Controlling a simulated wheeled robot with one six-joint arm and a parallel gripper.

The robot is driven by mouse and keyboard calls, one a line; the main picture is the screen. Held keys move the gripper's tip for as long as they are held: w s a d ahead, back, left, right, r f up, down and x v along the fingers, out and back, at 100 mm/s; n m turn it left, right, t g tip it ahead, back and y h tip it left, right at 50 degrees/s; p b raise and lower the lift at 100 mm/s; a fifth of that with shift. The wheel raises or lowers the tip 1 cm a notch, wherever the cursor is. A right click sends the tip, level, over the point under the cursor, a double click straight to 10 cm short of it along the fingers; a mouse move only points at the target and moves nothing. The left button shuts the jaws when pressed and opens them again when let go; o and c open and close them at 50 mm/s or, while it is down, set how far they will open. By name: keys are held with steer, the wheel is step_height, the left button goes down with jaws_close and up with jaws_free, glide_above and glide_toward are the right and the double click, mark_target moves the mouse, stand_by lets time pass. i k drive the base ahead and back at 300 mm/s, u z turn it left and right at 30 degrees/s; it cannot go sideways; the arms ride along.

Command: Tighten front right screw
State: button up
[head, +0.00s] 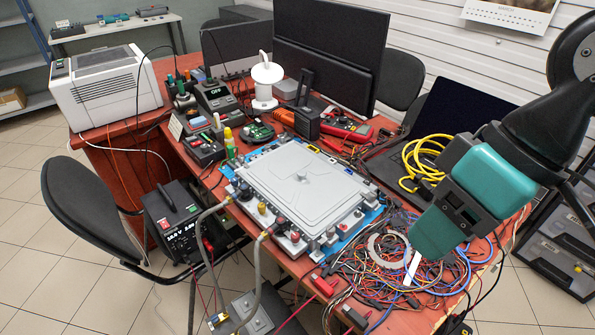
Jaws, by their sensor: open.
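A flat grey metal unit (300,180) with a ribbed lid lies on the red-brown table. Small fittings line its edges, and its front right corner (316,246) faces me. Individual screws are too small to tell apart. Two grey hoses (257,275) run from fittings on its front left side down past the table edge. My gripper (461,207), teal and black, hangs at the right above the tangled wires, apart from the unit and to its right. It is open, and I see nothing held in it.
Tangled coloured wires (400,270) cover the table's right end. A coiled yellow cable (424,160) and a laptop (450,110) lie behind. Monitors (325,50), a white spool (266,82) and electronics crowd the back. A black chair (95,205) and a power supply (178,222) stand at left.

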mark_target(330, 229)
steer(key=k, duration=1.3)
steer(key=u, duration=0.65)
steer(key=i, duration=1.2)
steer(key=z, duration=0.65)
